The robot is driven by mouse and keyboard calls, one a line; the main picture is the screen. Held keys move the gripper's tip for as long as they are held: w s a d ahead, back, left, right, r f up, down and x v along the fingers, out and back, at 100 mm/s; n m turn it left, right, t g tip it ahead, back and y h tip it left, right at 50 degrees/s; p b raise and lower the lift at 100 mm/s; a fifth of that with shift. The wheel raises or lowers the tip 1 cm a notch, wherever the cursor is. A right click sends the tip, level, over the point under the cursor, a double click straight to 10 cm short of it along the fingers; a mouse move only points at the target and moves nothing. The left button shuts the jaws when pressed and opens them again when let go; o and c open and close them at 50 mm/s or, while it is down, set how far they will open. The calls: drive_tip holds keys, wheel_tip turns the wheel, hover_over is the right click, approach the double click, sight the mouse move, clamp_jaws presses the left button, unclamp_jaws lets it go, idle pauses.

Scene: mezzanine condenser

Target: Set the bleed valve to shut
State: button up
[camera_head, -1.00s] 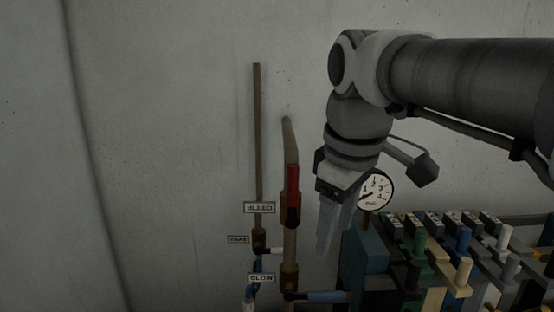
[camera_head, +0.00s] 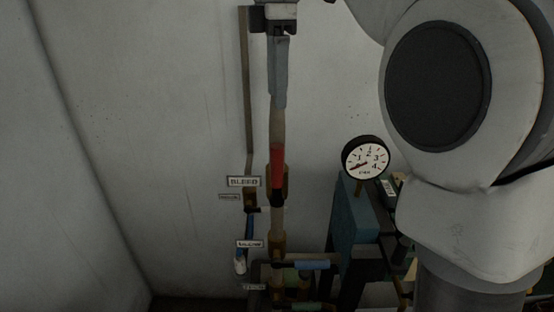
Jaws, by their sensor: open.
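The bleed valve's red lever (camera_head: 277,165) stands upright, in line with its vertical pipe, with a dark end and a brass body (camera_head: 285,184) at its lower part. A "BLEED" label plate (camera_head: 244,182) is on the wall just left of it. My gripper (camera_head: 279,104) hangs above the lever with its fingers pointing down, in front of the pipe. The fingers are seen nearly edge-on, so the gap between them is hidden. They are open and appear apart from the lever, with bare pipe showing between.
Below are a horizontal light-blue lever (camera_head: 308,264) and another label (camera_head: 249,244). A thinner pipe (camera_head: 245,90) runs at left. A round gauge (camera_head: 365,158) stands on a blue box (camera_head: 356,220) at right. My arm covers much of the right side. The left wall is clear.

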sight(277, 165)
wheel_tip(277, 165, down, 16)
drive_tip(key=shift+r+b, duration=0.1)
drive_tip(key=shift+b, duration=0.6)
clamp_jaws()
idle(1.1)
